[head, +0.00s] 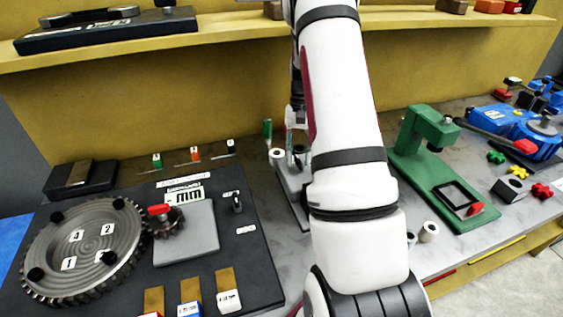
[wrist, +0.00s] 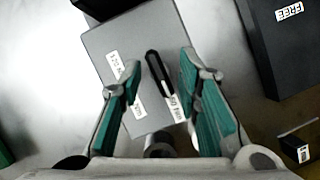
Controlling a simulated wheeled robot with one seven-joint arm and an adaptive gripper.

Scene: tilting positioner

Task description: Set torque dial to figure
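In the wrist view a grey box (wrist: 110,42) carries a slim black pointer-like bar (wrist: 160,78), which I take to be the torque dial's handle. White labels (wrist: 116,65) with small figures sit around the bar; one seems to read 120, the others are partly covered or too blurred to read. My gripper (wrist: 160,62) is open, its green-padded fingers to the left and right of the bar, with visible gaps. I cannot tell how far the fingertips are above the box.
A dark block labelled FREE (wrist: 289,12) is right of the box. In the head view, a large gear (head: 88,250) with numbered labels lies on a dark board at left. A green press-like stand (head: 425,150) and blue machine parts (head: 515,128) are at right. A shelf (head: 230,38) runs behind.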

